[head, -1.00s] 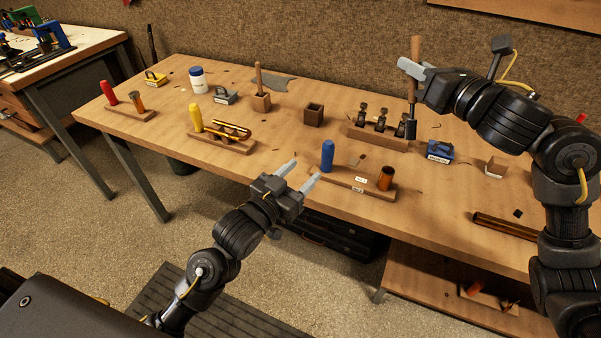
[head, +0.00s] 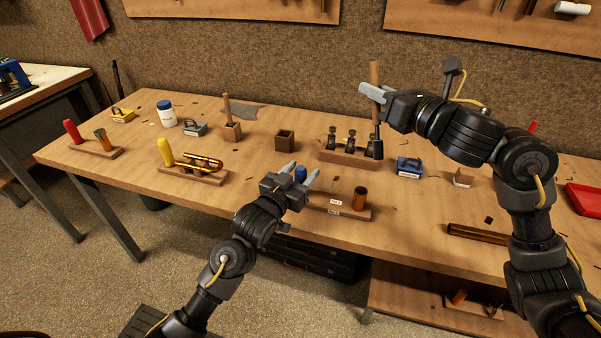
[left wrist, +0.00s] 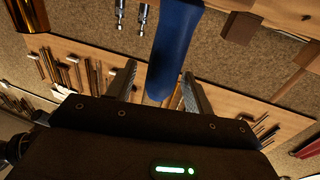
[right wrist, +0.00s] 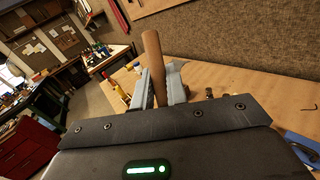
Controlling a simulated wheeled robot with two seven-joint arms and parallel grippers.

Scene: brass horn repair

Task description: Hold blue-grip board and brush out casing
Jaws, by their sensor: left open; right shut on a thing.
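The blue-grip board (head: 330,207) lies at the table's front edge, with an upright blue grip (head: 300,174) at its left and an amber casing (head: 360,197) standing at its right. My left gripper (head: 299,176) is open, its fingers on either side of the blue grip. The left wrist view shows the blue grip (left wrist: 173,50) between the open fingers; I cannot tell if they touch it. My right gripper (head: 372,92) is shut on the wooden handle of a brush (head: 375,75), held upright with its dark end down. The handle also shows in the right wrist view (right wrist: 153,65).
A yellow-grip board (head: 193,173) and a red-grip board (head: 95,147) stand to the left. A valve block (head: 347,155) and an empty wooden holder (head: 285,140) are behind. A blue box (head: 409,167) sits to the right.

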